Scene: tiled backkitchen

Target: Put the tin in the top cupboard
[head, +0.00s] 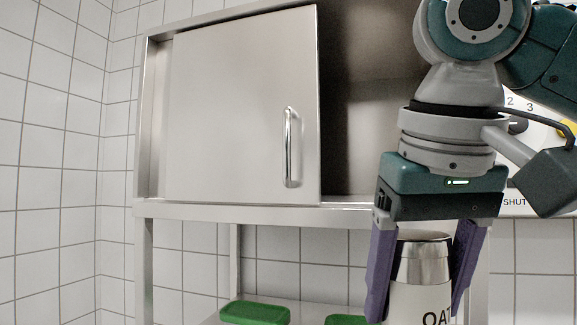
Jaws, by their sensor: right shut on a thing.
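The tin (421,290) is a cylinder with a metal lid and band and a pale label with dark letters reading "OAT"; its lower part is cut off by the bottom of the picture. My right gripper (421,290) points down with its purple fingers shut on the two sides of the tin. The top cupboard (245,110) is steel. A door with a bar handle covers its left part, and its right part is open and dark inside. The tin is below and in front of the open part. My left gripper is not in view.
Below the cupboard is a lower shelf (290,300) with green items (255,313) on it. A panel with numbers and the word "SHUT" (514,202) is at the right, partly behind my right arm. White tiled walls (50,150) stand behind and left.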

